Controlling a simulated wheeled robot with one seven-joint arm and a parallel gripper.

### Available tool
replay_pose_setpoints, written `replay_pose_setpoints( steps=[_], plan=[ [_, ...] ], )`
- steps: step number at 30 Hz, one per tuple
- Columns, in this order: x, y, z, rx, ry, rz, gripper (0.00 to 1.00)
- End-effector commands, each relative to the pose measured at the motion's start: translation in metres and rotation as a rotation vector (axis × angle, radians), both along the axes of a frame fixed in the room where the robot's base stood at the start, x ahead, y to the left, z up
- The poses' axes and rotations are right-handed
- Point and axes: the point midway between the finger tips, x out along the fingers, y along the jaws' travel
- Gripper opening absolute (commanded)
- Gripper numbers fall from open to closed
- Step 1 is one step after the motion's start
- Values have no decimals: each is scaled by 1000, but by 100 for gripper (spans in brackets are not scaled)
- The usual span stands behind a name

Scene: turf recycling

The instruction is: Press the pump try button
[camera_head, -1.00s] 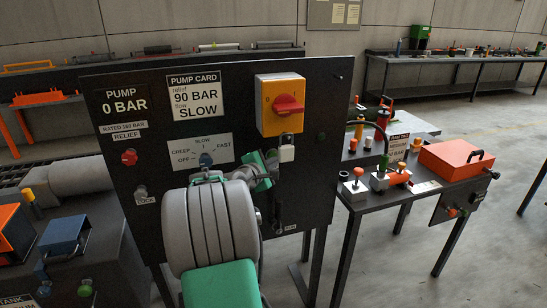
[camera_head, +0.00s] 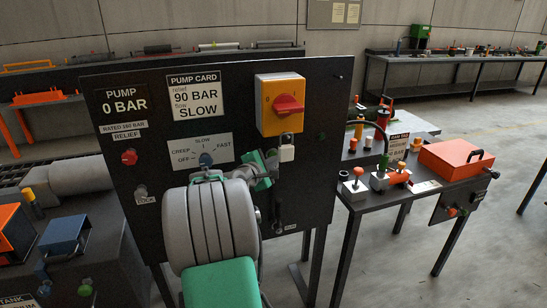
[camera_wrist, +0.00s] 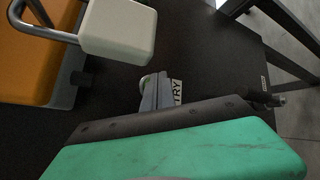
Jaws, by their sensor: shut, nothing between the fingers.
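The dark pump panel (camera_head: 320,165) stands in front of me, reading 0 BAR. My gripper (camera_head: 271,166) is at the panel's lower right, just below the padlock, and shut. In the wrist view its green and black body fills the bottom and its grey fingertips (camera_wrist: 152,92) point at the panel. A small white TRY label (camera_wrist: 176,91) is right beside the fingertips. The try button is mostly hidden by the fingers; only a pale rounded edge shows next to them. I cannot tell whether they touch it.
An orange box with a red rotary switch (camera_head: 280,105) and a hanging padlock (camera_head: 287,149) sit above my gripper; the padlock is close in the wrist view (camera_wrist: 118,28). A slow-fast selector (camera_head: 206,158) and red relief knob (camera_head: 129,157) are left. A bench (camera_head: 430,190) stands right.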

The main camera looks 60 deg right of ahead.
Motion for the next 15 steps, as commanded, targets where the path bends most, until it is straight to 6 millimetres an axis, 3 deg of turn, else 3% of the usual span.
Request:
replay_pose_setpoints(
  steps=[15],
  plan=[
    [-11,11,0,0,-1,0,0]
  ],
)
